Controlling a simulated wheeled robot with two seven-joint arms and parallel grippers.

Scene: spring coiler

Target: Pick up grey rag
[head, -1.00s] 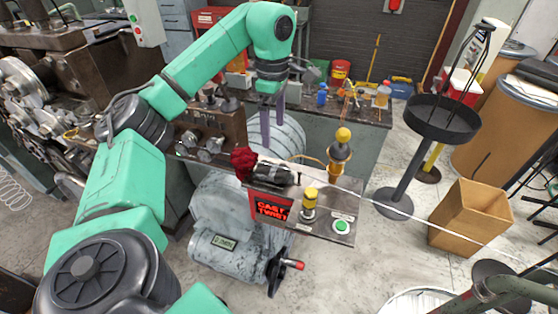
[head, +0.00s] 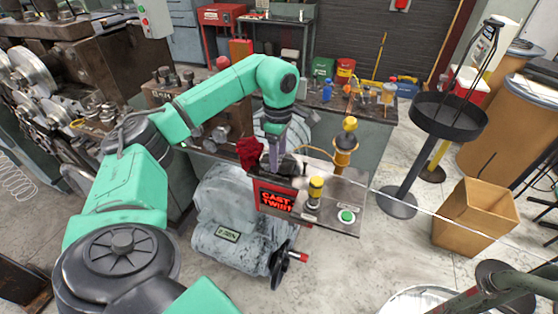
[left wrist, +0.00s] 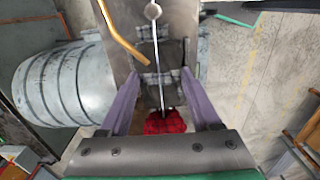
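The dark grey rag (head: 288,167) lies on top of the control box, partly hidden behind my left fingers in the head view. In the left wrist view the rag (left wrist: 150,94) shows between the two fingers, with a thin rod or wire crossing in front of it. My left gripper (head: 275,158) points down at the rag. Its purple fingers (left wrist: 162,74) stand apart on either side of the rag, and I cannot tell whether they touch it. My right gripper is not in view.
A red rag (head: 250,152) lies left of the grey one and also shows in the left wrist view (left wrist: 166,122). The control box (head: 335,197) carries a yellow-topped knob (head: 315,190) and a green button (head: 347,216). A yellow-knobbed post (head: 346,145) stands behind.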

